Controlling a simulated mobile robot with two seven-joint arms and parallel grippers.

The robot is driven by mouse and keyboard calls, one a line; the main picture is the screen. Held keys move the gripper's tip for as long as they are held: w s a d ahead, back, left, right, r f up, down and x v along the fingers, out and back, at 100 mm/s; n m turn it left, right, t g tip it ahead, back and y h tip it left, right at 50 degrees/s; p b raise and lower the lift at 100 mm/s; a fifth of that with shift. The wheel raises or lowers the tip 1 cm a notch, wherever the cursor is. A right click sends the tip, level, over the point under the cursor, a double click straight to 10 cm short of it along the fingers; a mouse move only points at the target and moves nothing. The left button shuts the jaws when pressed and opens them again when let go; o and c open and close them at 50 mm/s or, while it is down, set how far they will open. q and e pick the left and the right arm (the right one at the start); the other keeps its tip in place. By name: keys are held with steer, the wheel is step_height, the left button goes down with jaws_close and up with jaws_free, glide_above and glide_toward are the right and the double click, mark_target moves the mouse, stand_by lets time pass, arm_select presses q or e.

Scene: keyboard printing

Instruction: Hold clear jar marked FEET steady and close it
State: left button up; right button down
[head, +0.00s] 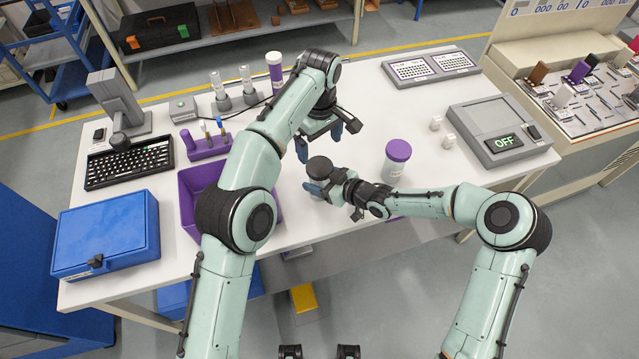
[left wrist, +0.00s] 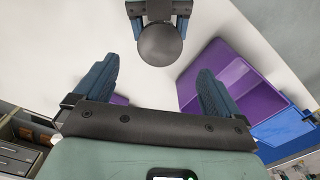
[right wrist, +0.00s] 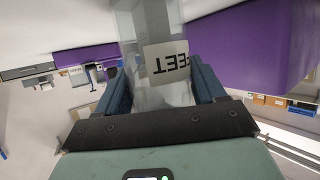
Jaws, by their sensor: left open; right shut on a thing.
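The clear jar shows best in the right wrist view, where its label (right wrist: 166,62) reads FEET upside down. In the head view its dark round lid (head: 320,167) sits at its top; I cannot tell whether it is fully seated. My right gripper (right wrist: 163,88) is shut on the jar's body, one finger on each side, and holds it upright over the table. The left wrist view shows the lid (left wrist: 160,45) from above, between the right gripper's fingers. My left gripper (head: 320,141) is open and empty, above and behind the jar, with the lid ahead of its fingertips.
A purple-lidded jar (head: 396,153) stands right of the held jar. A purple bin (head: 190,190) lies left, partly behind my left arm, near a blue box (head: 105,240). A grey device reading OFF (head: 500,135) stands right.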

mark_target(319, 166)
stand_by(0.6)
arm_select(q)
steer(key=shift+f, duration=4.05)
steer(key=c, duration=1.1)
steer(key=shift+m, duration=1.6)
steer(key=o, duration=1.1)
steer(key=shift+o, duration=0.2)
steer(key=shift+r, duration=2.3)
